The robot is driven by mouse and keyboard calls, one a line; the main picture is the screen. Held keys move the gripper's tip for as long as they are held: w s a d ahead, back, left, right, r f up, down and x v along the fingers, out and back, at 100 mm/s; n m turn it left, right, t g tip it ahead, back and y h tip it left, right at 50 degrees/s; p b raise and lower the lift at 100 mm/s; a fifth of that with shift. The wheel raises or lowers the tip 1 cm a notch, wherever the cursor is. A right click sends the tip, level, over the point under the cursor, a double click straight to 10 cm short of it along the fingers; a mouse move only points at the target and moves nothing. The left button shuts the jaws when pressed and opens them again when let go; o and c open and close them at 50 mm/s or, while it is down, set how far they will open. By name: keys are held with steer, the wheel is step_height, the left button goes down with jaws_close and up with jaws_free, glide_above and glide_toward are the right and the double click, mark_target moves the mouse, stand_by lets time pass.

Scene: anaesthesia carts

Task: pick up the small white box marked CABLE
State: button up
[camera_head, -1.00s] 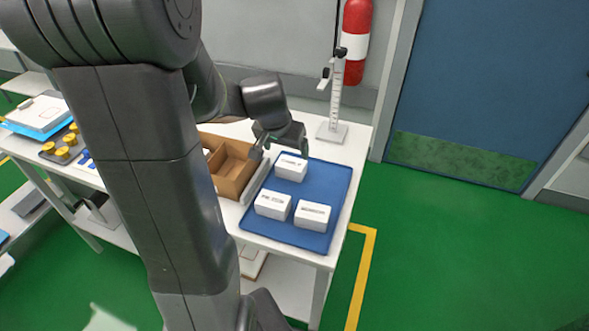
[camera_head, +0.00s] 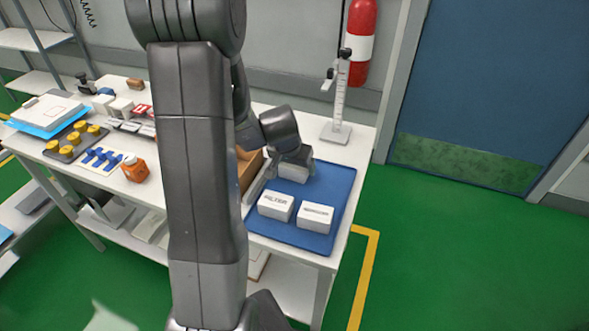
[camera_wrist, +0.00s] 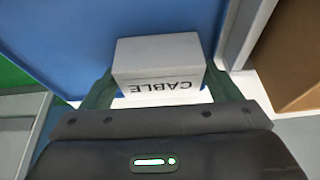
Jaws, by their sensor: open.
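The small white box marked CABLE (camera_wrist: 160,58) lies on the blue tray (camera_wrist: 65,40) in the wrist view, its lettering upside down there. My gripper (camera_wrist: 160,88) is open, with one finger on each side of the box near its lettered end. I cannot tell whether the fingers touch it. In the head view my gripper (camera_head: 296,158) is over the back of the tray (camera_head: 262,236) and hides most of the CABLE box (camera_head: 293,173). Two similar white boxes, the left one (camera_head: 276,206) and the right one (camera_head: 315,217), stand at the front of the tray.
A brown cardboard box (camera_head: 247,170) stands left of the tray, partly behind my arm. A stand with a vertical scale (camera_head: 340,105) is behind the tray.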

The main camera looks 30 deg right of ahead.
steer(key=shift+w+d+f, duration=0.1)
steer(key=shift+f, duration=0.1)
steer(key=c, duration=0.8)
